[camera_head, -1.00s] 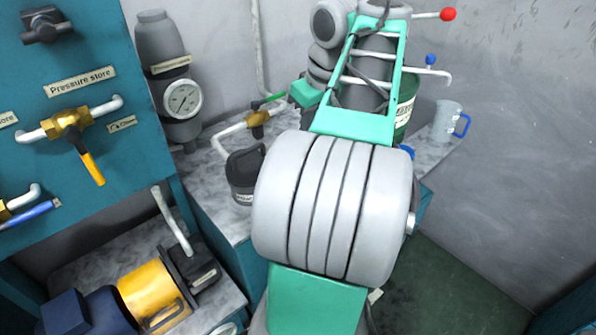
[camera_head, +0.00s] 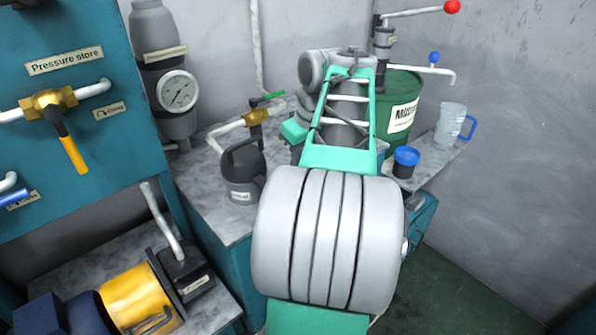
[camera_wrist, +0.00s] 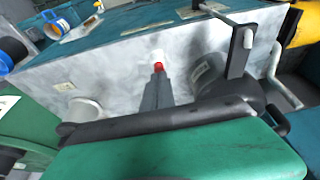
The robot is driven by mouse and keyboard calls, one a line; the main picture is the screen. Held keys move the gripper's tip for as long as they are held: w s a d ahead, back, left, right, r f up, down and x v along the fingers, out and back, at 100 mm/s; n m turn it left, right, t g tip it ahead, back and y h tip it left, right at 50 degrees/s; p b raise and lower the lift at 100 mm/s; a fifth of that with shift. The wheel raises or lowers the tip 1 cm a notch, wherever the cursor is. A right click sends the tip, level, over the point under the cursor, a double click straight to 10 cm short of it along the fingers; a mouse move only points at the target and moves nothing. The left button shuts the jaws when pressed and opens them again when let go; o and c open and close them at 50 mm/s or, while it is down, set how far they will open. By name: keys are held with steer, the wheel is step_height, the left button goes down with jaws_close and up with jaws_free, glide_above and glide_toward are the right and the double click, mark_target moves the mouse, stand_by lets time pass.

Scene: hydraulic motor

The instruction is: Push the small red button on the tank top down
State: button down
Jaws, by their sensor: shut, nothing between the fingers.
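A small red button (camera_wrist: 158,66) shows in the wrist view, above the middle of the picture, against the pale marbled tank top (camera_wrist: 115,82). My gripper (camera_wrist: 157,76) shows there as dark grey fingers, shut and empty, pointing at the button. The fingertips appear right at its near edge and hide part of it. I cannot tell whether they touch it or whether it is pressed. In the head view my own arm hides the button and the fingers; the marbled top (camera_head: 205,190) shows left of the arm.
A dark can (camera_head: 243,180) and a brass valve with green handle (camera_head: 256,115) stand left of my arm. A green drum (camera_head: 398,112) with a hand pump, a blue-capped jar (camera_head: 405,162) and a clear jug (camera_head: 449,125) stand to the right. A pressure gauge (camera_head: 178,92) is behind.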

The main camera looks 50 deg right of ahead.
steer(key=shift+f, duration=0.4)
step_height(320, 180, down, 2)
steer(key=shift+f+b, duration=0.1)
steer(key=shift+b, duration=0.6)
step_height(320, 180, up, 6)
steer(key=p, duration=0.5)
steer(key=shift+f+p, duration=0.1)
steer(key=shift+p, duration=0.25)
steer(key=p+v, duration=0.3)
steer(key=v, duration=0.5)
steer(key=shift+s+r, duration=0.2)
steer(key=shift+s, duration=0.15)
